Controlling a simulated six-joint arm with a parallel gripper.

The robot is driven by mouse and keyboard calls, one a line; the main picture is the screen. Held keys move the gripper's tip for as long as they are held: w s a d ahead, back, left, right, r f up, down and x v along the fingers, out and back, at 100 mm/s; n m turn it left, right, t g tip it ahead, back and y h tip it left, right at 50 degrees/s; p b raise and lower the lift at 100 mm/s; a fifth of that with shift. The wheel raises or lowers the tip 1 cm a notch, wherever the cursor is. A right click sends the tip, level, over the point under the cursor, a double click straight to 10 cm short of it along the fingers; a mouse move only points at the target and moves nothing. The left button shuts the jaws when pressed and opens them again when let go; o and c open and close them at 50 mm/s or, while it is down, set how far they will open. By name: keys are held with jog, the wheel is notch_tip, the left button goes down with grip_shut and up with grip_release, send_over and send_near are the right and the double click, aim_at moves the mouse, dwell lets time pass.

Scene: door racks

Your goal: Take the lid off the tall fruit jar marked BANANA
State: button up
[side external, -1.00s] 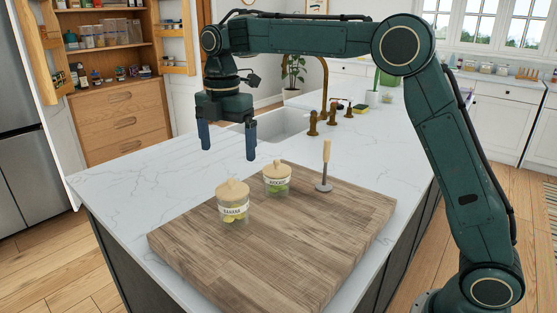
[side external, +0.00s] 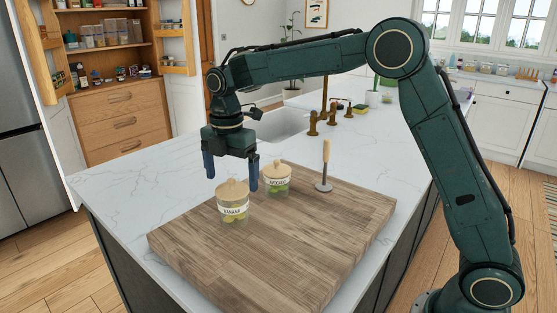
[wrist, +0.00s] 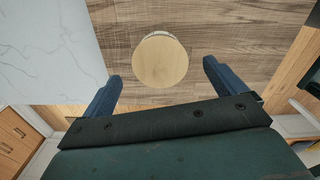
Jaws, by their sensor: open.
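The BANANA jar (side external: 234,210) is a clear jar with yellow fruit and a label, standing upright on the wooden board. Its pale wooden lid (side external: 233,188) with a knob is on it. In the wrist view a round wooden lid (wrist: 160,61) lies ahead of the fingertips, roughly centred between them; it looks like this jar's lid. My gripper (side external: 231,183) is open and empty, fingers pointing down. In the side view its fingertips are near the lid's height; I cannot tell how far apart they are in depth. It also shows in the wrist view (wrist: 162,78).
A second jar (side external: 277,179) with a wooden lid and green fruit stands close by to the right. The thick wooden board (side external: 290,250) is clear in front. A brass tap and sink are further back.

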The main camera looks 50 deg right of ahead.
jog(key=shift+f, duration=0.95)
jog(key=c, duration=1.1)
